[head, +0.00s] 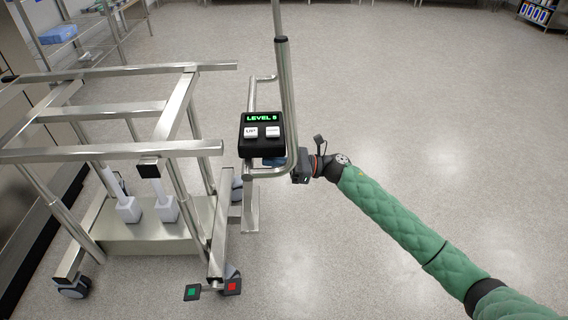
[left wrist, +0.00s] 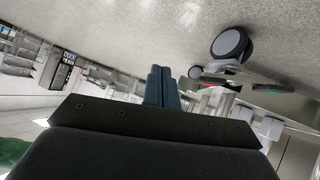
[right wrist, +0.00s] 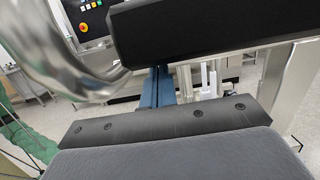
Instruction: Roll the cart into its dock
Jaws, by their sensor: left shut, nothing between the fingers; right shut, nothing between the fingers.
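The cart (head: 192,92) is a steel-tube frame on casters at the left of the head view. It has an upright handle (head: 289,110), a black box (head: 262,133) with a green "LEVEL" display and two white buttons, and a green pedal (head: 192,292) and red pedal (head: 232,287) low down. My right gripper (head: 272,162) is beside the handle's lower bend, its blue fingers partly hidden. In the right wrist view its fingers (right wrist: 157,88) are together, near the curved tube (right wrist: 62,55). My left gripper (left wrist: 163,86) is shut and low, facing a caster (left wrist: 231,45). I cannot make out the dock for certain.
A tall machine or cabinet (head: 12,75) stands at the left edge, close to the cart. A wire shelf with a blue bundle (head: 58,34) is behind. A panel with a red knob (right wrist: 84,27) shows in the right wrist view. Floor to the right is clear.

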